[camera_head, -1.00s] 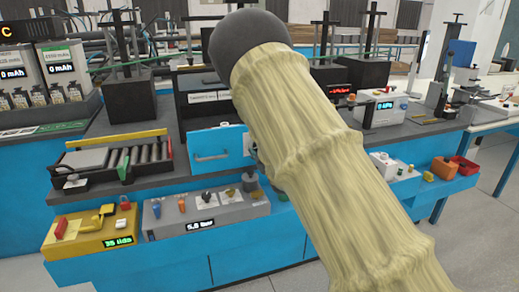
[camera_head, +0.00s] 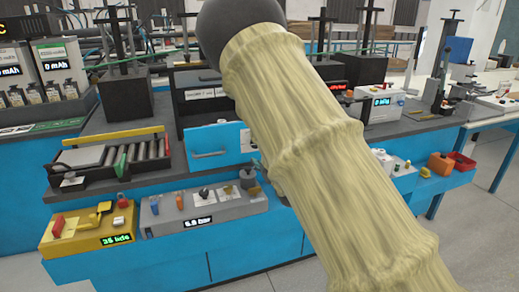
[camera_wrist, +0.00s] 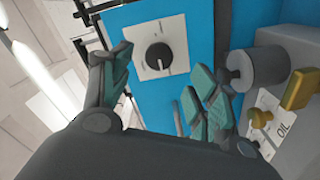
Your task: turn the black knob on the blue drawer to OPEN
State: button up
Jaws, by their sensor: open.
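The blue drawer (camera_head: 214,144) is on the front of the dark bench in the head view, with a grey bar handle. In the wrist view the blue drawer front (camera_wrist: 198,28) carries a white plate (camera_wrist: 143,40) with the round black knob (camera_wrist: 158,56). A pale line shows on the knob; I cannot read any lettering on the plate. My gripper (camera_wrist: 157,85) is open and empty, its two teal-padded fingers spread below and around the knob in the picture, apart from it. In the head view my sleeved arm hides the knob and my gripper.
A grey box (camera_head: 203,208) with small knobs and a display stands below the drawer. In the wrist view a grey cylinder (camera_wrist: 257,68) and a yellow knob (camera_wrist: 300,88) are close to the right finger. A yellow box (camera_head: 88,230) stands at left.

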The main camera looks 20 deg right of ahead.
jog(key=shift+s, duration=2.25)
jog(key=shift+d+f, duration=0.1)
